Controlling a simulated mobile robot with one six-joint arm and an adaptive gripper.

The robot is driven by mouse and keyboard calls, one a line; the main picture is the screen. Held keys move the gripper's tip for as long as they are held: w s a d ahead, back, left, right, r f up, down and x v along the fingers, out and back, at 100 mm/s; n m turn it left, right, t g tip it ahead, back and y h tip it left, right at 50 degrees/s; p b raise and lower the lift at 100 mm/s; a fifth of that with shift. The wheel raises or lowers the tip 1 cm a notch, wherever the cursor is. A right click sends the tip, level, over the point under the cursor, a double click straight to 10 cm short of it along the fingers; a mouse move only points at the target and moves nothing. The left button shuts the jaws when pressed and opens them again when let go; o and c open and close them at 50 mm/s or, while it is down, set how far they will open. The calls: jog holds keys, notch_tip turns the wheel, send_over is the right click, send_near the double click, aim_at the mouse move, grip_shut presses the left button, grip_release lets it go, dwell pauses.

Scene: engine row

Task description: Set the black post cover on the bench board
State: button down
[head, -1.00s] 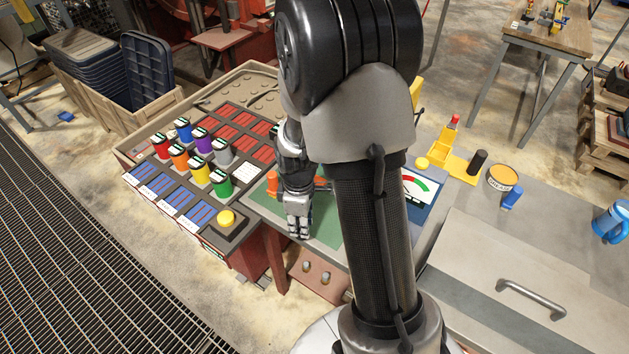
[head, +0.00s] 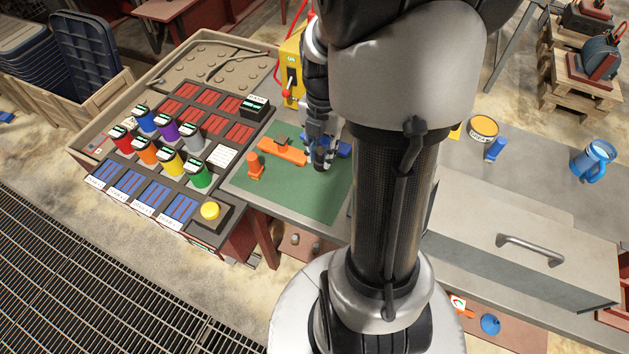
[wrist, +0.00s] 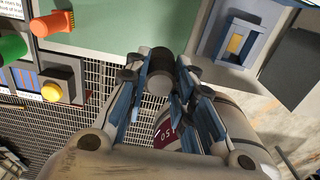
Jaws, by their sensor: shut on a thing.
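My gripper (head: 322,158) is over the green bench board (head: 298,200), near its back right part in the head view. In the wrist view my gripper (wrist: 160,100) is shut on a dark grey cylinder (wrist: 158,85), which looks like the black post cover. The cylinder sits between the fingertips, its round end showing. The head view does not show it clearly. The green board also shows along the top of the wrist view (wrist: 125,35). Whether the cylinder touches anything I cannot tell.
On the board are an upright orange piece (head: 254,166), a long orange part (head: 282,151) and a blue thing (head: 345,147) beside my gripper. Coloured canisters and a yellow button (head: 210,211) stand left.

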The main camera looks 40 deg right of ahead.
notch_tip(320, 180, down, 15)
jog(key=b, duration=0.4)
jog(key=shift+r, duration=0.1)
jog(key=shift+b, duration=0.3)
jog(key=shift+f, duration=0.2)
jog(key=c, duration=1.4)
grip_release()
jog(key=shift+o, duration=0.2)
jog(key=shift+r, duration=0.15)
